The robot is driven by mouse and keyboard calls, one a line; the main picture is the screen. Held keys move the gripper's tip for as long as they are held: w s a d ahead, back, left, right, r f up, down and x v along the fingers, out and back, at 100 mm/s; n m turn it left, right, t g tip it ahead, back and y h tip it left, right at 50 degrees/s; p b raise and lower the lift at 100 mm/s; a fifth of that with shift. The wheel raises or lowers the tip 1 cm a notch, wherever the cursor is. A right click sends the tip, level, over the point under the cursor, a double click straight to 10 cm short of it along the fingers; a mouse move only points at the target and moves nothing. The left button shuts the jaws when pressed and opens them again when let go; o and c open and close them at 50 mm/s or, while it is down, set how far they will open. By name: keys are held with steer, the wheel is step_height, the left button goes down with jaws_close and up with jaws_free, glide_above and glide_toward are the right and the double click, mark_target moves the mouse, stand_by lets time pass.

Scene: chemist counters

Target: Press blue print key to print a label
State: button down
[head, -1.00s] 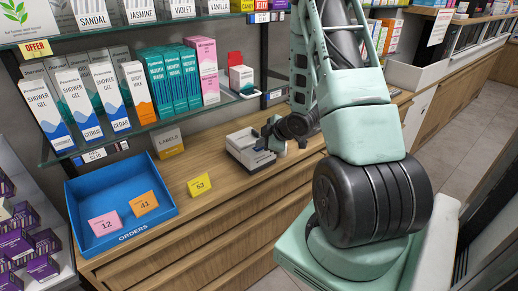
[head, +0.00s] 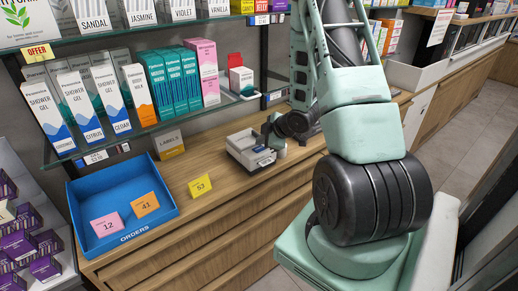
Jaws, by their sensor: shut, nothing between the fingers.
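A small pale box-shaped device (head: 246,152), which looks like the label printer, stands on the wooden counter below the shelf. My gripper (head: 273,140) is shut and empty at the device's right side, with part of it hidden by my own wrist and arm. I cannot tell whether it touches the device. The blue print key is too small or hidden to make out. A yellow label marked 53 (head: 200,186) lies on the counter left of the device.
A blue ORDERS tray (head: 75,205) holds a pink label 12 (head: 106,223) and an orange label 41 (head: 145,204). A LABELS box (head: 169,144) stands behind. A glass shelf of cartons (head: 170,125) overhangs the counter.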

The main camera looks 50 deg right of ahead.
mark_target(260, 150)
steer(key=shift+r+p, duration=1.95)
steer(key=shift+r, duration=0.6)
steer(key=shift+w+a, duration=0.2)
steer(key=shift+a, duration=0.1)
steer(key=w+a+r+g+y+b, duration=0.1)
steer(key=a+r+g+b, duration=0.1)
steer(key=a, duration=1)
steer(key=w+a+r+g+b, duration=0.1)
steer(key=w+a+r+b, duration=0.1)
steer(key=a, duration=1)
steer(key=s+a+r+m+g+b, duration=0.1)
steer(key=s+a+r+g+b, duration=0.15)
steer(key=s+a, duration=1)
steer(key=s+a+r+g, duration=0.1)
steer(key=s+a+g, duration=0.2)
steer(key=s+a, duration=0.4)
steer(key=s, duration=0.5)
steer(key=shift+s+g+b, duration=0.35)
steer(key=shift+w+a, duration=0.1)
